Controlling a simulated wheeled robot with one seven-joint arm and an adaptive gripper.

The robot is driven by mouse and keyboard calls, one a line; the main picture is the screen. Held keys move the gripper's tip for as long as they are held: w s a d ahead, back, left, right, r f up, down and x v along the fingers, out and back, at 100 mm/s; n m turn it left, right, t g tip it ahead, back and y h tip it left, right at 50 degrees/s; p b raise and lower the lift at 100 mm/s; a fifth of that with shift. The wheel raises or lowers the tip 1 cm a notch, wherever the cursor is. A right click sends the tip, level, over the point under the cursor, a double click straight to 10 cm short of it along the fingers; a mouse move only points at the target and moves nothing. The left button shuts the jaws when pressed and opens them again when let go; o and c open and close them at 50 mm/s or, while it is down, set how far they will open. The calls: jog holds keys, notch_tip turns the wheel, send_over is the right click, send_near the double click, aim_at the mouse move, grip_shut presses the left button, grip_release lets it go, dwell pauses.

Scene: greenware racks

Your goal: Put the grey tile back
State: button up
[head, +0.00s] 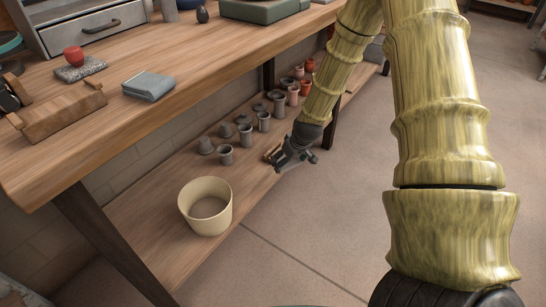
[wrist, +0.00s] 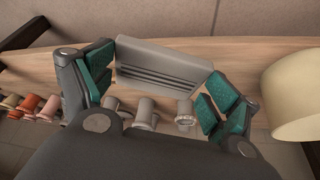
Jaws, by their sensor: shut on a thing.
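The grey tile (wrist: 165,62), a flat slab with dark parallel grooves, is between the teal finger pads of my gripper (wrist: 160,84) in the wrist view. My gripper is shut on it, with a pad at each end of the tile. In the head view my gripper (head: 285,156) is at the front edge of the lower shelf (head: 150,226), beside the grey cups. I cannot make out the tile clearly in the head view.
A cream bucket (head: 205,206) stands on the lower shelf, left of my gripper. Several grey cups (head: 226,155) and reddish cups (head: 294,96) stand behind my gripper. The worktop (head: 170,105) overhangs the shelf. The floor in front is clear.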

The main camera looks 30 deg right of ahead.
jog(key=shift+w+d+f+b, duration=0.15)
jog(key=shift+d+f+b, duration=0.2)
jog(key=shift+f, duration=0.25)
jog(key=shift+w+d+f+b, duration=0.1)
jog(key=shift+d+f+b, duration=0.25)
jog(key=shift+f, duration=0.2)
jog(key=shift+w+d+f, duration=0.1)
jog(key=shift+w, duration=0.25)
jog(key=w+d+b, duration=0.1)
jog(key=w+b, duration=0.1)
jog(key=w, duration=0.2)
jog(key=w+d+b, duration=0.1)
jog(key=w+b, duration=0.1)
jog(key=w, duration=0.3)
jog(key=w+d+f+b, duration=0.1)
jog(key=w+b, duration=0.1)
jog(key=w, duration=0.3)
jog(key=shift+w+d+f, duration=0.1)
jog(key=shift+w+d, duration=0.1)
jog(key=shift+d, duration=0.05)
jog(key=shift+w+f+b, duration=0.2)
jog(key=shift+f+b, duration=0.05)
jog(key=shift+b, duration=0.05)
jog(key=shift+f+b, duration=1.05)
jog(key=shift+f, duration=0.45)
jog(key=shift+f, duration=0.15)
jog(key=o, duration=1.2)
jog(key=shift+o, duration=0.2)
